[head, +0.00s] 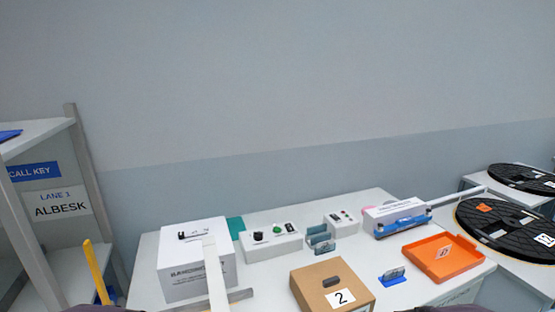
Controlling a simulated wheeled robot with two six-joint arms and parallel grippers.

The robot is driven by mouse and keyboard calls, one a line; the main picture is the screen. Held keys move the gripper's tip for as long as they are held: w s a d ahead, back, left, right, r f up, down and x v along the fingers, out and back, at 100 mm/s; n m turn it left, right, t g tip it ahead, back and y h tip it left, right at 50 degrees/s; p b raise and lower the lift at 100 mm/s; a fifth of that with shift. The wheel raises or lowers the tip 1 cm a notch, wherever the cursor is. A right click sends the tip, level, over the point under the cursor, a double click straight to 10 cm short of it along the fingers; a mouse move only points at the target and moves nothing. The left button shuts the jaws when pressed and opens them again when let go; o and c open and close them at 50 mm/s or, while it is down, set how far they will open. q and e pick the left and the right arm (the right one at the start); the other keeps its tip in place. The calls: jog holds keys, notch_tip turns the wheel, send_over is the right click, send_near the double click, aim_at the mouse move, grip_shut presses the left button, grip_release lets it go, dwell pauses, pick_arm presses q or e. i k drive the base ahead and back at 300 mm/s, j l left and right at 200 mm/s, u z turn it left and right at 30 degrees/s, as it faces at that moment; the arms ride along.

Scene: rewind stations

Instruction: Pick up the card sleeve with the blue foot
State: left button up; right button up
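A small grey card sleeve with a blue foot (392,276) stands on the white table, between the brown box marked 2 and the orange tray. Neither of my grippers is in view.
The brown box (312,281) is left of the sleeve, and the orange tray (462,262) with a small label is right. Behind are a white box with a blue part (392,212) and a button box (270,243). A white box (183,283) stands left; black reels (500,222) lie far right.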

aim_at(387, 281)
jog(key=i+l, duration=0.1)
jog(key=l, duration=0.75)
jog(key=i+l, duration=0.15)
jog(key=l, duration=0.3)
